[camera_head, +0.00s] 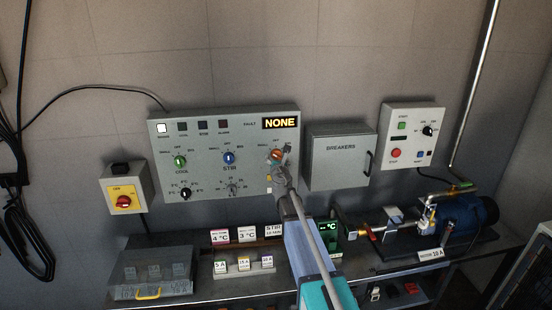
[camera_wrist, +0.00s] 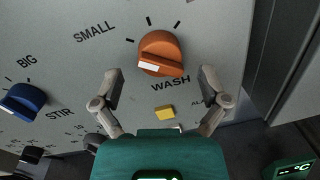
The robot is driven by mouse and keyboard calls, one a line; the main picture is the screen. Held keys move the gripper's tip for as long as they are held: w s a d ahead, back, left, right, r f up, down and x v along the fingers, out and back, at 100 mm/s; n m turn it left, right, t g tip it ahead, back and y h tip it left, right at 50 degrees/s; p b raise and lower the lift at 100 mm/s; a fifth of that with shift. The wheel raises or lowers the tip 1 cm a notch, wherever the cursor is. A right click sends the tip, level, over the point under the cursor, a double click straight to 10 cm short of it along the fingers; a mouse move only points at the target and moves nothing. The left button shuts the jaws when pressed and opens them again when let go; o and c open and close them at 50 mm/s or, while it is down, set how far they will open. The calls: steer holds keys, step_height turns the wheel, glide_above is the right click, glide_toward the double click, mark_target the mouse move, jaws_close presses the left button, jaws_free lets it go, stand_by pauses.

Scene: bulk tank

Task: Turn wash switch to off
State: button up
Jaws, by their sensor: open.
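The wash switch is a round orange knob (camera_wrist: 160,53) with a raised grip bar, above the word WASH on the grey panel. A white mark sits at the lower left end of its bar. In the head view, the orange knob (camera_head: 276,155) is at the panel's right side, just above my gripper (camera_head: 283,172). In the wrist view, my gripper (camera_wrist: 160,75) is open, with one fingertip below left of the knob and one below right. Nothing is between the fingers, and neither finger visibly touches the knob.
A blue STIR knob (camera_wrist: 22,100) lies left of the wash knob, and a small yellow button (camera_wrist: 164,112) lies below it. The green COOL knob (camera_head: 180,161) is farther left. The breakers box (camera_head: 340,165) stands to the right. A display (camera_head: 281,123) reads NONE.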

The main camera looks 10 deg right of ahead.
steer(key=shift+w, duration=0.9)
steer(key=shift+c, duration=0.2)
steer(key=c, duration=1.1)
